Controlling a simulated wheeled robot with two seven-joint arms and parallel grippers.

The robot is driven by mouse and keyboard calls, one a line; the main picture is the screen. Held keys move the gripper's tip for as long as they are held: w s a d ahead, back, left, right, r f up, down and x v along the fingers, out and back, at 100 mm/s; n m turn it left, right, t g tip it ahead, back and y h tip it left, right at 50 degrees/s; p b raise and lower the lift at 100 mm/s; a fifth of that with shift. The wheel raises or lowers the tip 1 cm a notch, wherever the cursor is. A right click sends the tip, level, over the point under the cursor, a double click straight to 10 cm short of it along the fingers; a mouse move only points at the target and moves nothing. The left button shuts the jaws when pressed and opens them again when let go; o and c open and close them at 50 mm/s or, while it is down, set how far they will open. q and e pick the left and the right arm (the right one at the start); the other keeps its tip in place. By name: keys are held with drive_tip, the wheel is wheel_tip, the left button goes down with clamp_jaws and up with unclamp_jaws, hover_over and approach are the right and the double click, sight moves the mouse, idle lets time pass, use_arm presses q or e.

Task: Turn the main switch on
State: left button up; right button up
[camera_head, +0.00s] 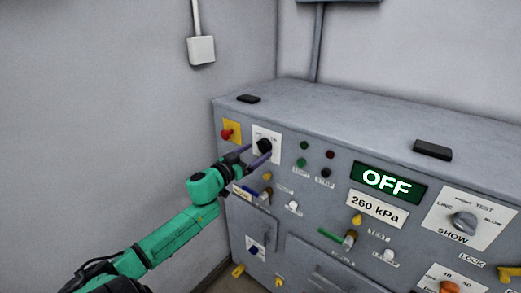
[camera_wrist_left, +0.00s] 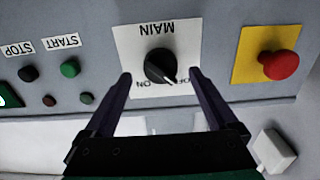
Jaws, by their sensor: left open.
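The main switch is a black rotary knob (camera_wrist_left: 160,67) on a white plate (camera_wrist_left: 126,45) marked MAIN, ON and OFF, which reads upside down in the left wrist view. Its pointer is turned to the lower right there, toward the OFF mark. In the head view the knob (camera_head: 265,146) is on the panel's upper left. My left gripper (camera_wrist_left: 159,77) is open, with one finger on each side of the knob; contact cannot be told. It also shows in the head view (camera_head: 257,155) in front of the switch plate. My right gripper is out of view.
A red button on a yellow plate (camera_head: 239,126) is beside the switch plate. Green START (camera_head: 301,162) and dark STOP (camera_head: 325,173) buttons are on the other side. A display (camera_head: 388,182) reads OFF and a label (camera_head: 377,209) reads 260 kPa. Dark blocks lie on the cabinet top (camera_head: 340,115).

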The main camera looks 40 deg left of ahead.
sight(263, 147)
use_arm(q)
drive_tip(key=shift+w, duration=1.35)
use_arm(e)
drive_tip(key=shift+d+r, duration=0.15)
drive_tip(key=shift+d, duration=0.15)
use_arm(q)
drive_tip(key=c, duration=1.4)
drive_tip(key=shift+m, duration=0.3)
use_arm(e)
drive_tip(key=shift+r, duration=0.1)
use_arm(q)
drive_tip(key=m, duration=0.3)
drive_tip(key=shift+p, duration=0.4)
drive_tip(key=m, duration=0.4)
drive_tip(key=shift+f+m, duration=0.1)
drive_tip(key=shift+m, duration=0.3)
drive_tip(key=m+b, duration=0.1)
drive_tip(key=m, duration=0.3)
drive_tip(key=shift+m, duration=0.3)
drive_tip(key=m+b, duration=0.1)
drive_tip(key=m, duration=0.3)
drive_tip(key=shift+m, duration=0.4)
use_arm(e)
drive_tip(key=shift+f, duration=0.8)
